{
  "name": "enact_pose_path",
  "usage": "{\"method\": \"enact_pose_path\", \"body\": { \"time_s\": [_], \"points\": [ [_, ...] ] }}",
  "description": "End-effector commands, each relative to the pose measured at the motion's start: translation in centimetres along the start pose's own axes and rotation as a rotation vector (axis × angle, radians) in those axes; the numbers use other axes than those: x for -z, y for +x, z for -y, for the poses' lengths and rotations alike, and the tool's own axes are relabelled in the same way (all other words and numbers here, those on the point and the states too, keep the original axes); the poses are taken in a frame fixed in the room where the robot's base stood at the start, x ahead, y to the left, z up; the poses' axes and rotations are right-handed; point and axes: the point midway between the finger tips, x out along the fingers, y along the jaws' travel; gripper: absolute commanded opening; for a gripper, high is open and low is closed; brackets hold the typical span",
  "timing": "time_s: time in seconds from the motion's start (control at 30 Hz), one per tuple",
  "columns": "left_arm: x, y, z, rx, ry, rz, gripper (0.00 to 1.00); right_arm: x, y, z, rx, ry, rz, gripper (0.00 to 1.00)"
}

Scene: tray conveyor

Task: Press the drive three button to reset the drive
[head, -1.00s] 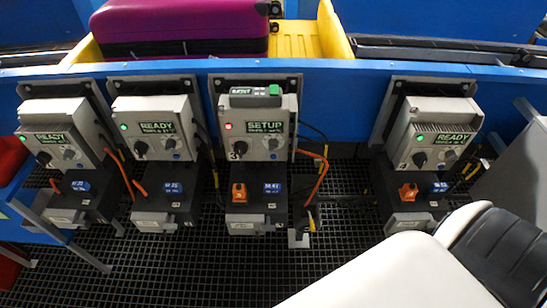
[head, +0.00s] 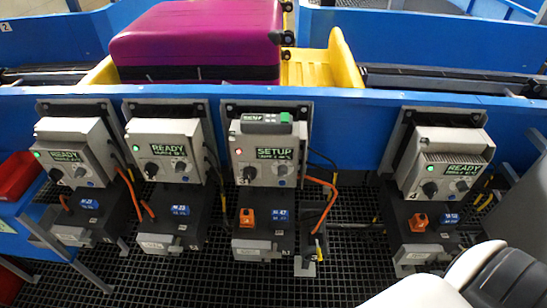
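Several grey drive boxes hang in a row on the blue conveyor side in the head view. Drive three (head: 262,160) is the third from the left. Its screen (head: 273,149) reads SETUP and its lamp (head: 238,152) is red. A small module with a green end (head: 286,118) sits on its top. Dark and blue knobs show below its screen; I cannot tell which part is the drive three button. Neither gripper is in view. A white and black part of my own arm shows at the lower right.
The other drives, such as the second (head: 160,155) and the right one (head: 445,165), read READY with green lamps. A purple suitcase (head: 195,35) lies in a yellow tray (head: 325,70) behind. Orange cables (head: 328,195) loop beside drive three. Dark floor grating lies in front.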

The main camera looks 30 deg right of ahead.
Motion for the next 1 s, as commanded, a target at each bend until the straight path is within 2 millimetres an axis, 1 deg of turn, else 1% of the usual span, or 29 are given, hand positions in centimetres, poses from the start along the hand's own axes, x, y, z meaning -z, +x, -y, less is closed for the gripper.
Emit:
{"method": "enact_pose_path", "body": {
  "time_s": [0.03,0.23,1.0],
  "points": [
    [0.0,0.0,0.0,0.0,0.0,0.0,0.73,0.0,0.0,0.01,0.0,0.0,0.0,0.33],
    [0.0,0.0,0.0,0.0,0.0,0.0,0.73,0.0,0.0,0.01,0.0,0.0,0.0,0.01],
    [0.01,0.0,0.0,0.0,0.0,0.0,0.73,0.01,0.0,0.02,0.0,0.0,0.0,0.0]
  ]
}}
